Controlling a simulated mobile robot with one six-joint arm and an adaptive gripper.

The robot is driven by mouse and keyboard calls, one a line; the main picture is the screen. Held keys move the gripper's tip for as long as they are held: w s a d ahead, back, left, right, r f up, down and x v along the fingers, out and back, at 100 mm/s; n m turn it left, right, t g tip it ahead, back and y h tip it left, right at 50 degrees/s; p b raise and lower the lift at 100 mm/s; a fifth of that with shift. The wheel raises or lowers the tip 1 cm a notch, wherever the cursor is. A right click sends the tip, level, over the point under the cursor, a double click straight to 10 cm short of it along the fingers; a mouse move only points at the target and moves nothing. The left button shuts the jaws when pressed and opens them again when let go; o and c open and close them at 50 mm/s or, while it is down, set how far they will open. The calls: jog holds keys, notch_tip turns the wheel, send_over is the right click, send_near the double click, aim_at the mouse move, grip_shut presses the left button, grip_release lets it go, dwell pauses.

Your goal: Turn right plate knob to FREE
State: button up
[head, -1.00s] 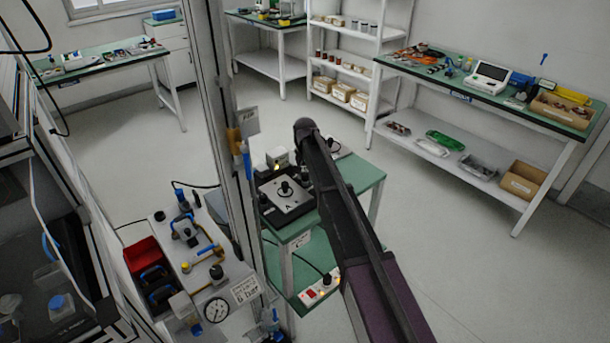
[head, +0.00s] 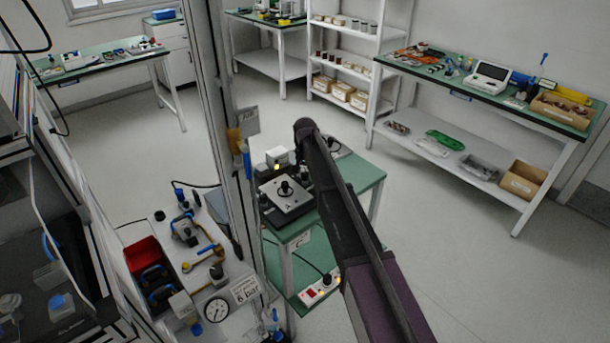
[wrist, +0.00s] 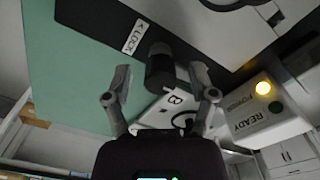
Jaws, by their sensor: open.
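A dark cylindrical knob (wrist: 160,66) stands beside a white plate marked B (wrist: 170,108) in the wrist view. A white LOCK label (wrist: 134,37) with an arrow lies just left of the knob. My gripper (wrist: 161,74) is open, with one fingertip on each side of the knob and gaps showing between. I cannot tell how far down the fingers reach. In the head view my arm hides the gripper and most of the right plate. The left plate, marked A (head: 298,205), has its own dark knob (head: 286,187).
A box marked READY (wrist: 265,112) with a lit yellow lamp (wrist: 263,88) stands close to the right finger. The green table (head: 368,176) has bare room at right. A frame post (head: 215,110) and a cart with a gauge (head: 216,309) stand at left.

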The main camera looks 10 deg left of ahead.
aim_at(305, 173)
jog(key=shift+n, duration=0.4)
jog(key=n, duration=0.3)
jog(key=shift+n, duration=0.3)
jog(key=n, duration=1.3)
jog(key=shift+r, duration=0.1)
notch_tip(305, 173, up, 14)
jog(key=p, duration=1.4)
jog(key=s+d+f+m+b, duration=0.3)
jog(key=s+d+m, duration=0.3)
jog(key=s+d, duration=0.4)
jog(key=s+d+f+m+b, duration=0.3)
jog(key=s+d+m, duration=0.2)
jog(key=s+d, duration=0.5)
jog(key=shift+s+d+f+m, duration=0.2)
jog(key=shift+d+f+m, duration=0.15)
jog(key=shift+d, duration=2.7)
